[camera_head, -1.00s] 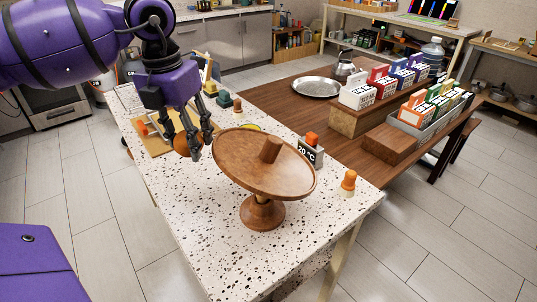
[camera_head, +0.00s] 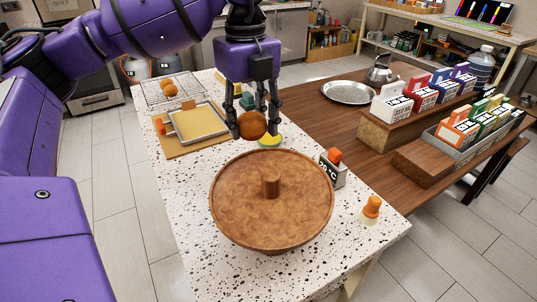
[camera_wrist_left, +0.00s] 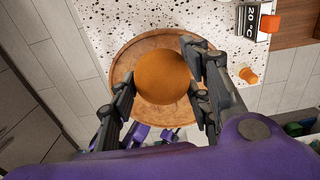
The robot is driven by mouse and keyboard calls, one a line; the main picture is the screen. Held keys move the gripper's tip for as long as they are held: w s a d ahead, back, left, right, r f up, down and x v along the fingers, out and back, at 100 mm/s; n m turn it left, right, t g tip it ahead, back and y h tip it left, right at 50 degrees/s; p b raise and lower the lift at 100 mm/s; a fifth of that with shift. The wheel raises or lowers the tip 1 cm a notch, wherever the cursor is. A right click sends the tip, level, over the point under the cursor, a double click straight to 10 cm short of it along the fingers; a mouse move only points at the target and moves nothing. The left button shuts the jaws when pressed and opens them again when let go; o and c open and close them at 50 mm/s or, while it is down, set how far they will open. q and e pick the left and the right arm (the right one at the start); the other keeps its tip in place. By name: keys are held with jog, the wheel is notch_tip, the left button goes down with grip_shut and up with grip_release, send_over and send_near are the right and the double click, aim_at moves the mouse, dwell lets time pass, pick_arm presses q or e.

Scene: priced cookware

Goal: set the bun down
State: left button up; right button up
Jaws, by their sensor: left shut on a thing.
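My left gripper (camera_head: 254,122) is shut on a round brown bun (camera_head: 252,125). It holds the bun near the far rim of a round wooden stand (camera_head: 232,214) with a short central knob (camera_head: 270,186). In the left wrist view the bun (camera_wrist_left: 162,77) sits between the fingers of the left gripper (camera_wrist_left: 160,95), with the wooden stand (camera_wrist_left: 122,65) behind it and its knob hidden. The gap between bun and stand is hard to judge. My right gripper is not in view.
A wire rack (camera_head: 150,93) with round buns (camera_head: 170,89) and a metal tray (camera_head: 212,128) on a board lie at the back left. A thermometer block (camera_head: 333,168) and an orange-topped bottle (camera_head: 371,210) stand right of the stand. The speckled table's near left part is clear.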

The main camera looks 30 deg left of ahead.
pick_arm(q)
jog(key=d+f, duration=0.2)
jog(key=f, duration=0.1)
jog(key=d+f, duration=0.1)
jog(key=shift+w+d+f, duration=0.2)
jog(key=shift+w+f, duration=0.1)
jog(key=shift+w, duration=0.05)
jog(key=shift+d+f, duration=0.2)
jog(key=shift+f, duration=1.65)
jog(key=o, duration=1.2)
jog(key=shift+c, duration=0.2)
jog(key=shift+r, duration=0.1)
notch_tip(320, 180, up, 12)
